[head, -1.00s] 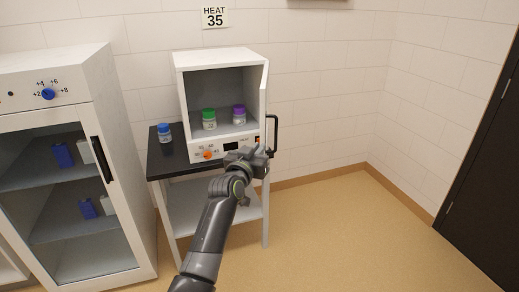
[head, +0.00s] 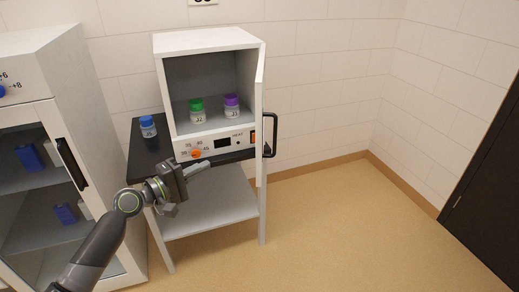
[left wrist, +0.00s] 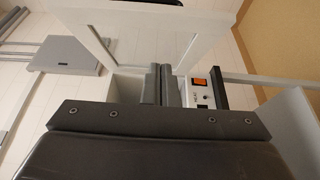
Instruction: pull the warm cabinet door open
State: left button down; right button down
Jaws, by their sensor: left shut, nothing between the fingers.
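The warm cabinet (head: 205,41) is a white box on a small stand, with an orange knob and a dark display on its front panel. Its door (head: 260,95) stands wide open, seen nearly edge-on at the right side, with a black handle (head: 270,136) on its outer face. The left wrist view shows the framed door (left wrist: 205,47) beyond the fingers. My left gripper (head: 207,168) is shut and empty, in front of the stand just below the control panel, apart from the handle. Its closed fingers also show in the left wrist view (left wrist: 162,72). My right gripper is out of view.
Green-capped (head: 197,111) and purple-capped (head: 232,107) jars stand inside the cabinet. A blue-capped jar (head: 148,127) stands on the black top beside it. A glass-fronted fridge (head: 52,130) is at left. The floor at right is clear.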

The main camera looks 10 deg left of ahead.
pick_arm(q)
jog(key=s+d+p+x, duration=0.1)
jog(key=p+x, duration=0.3)
jog(key=x, duration=0.8)
jog(key=shift+d+p, duration=0.35)
jog(key=shift+d, duration=0.55)
jog(key=shift+s+r, duration=0.1)
jog(key=shift+s, duration=0.1)
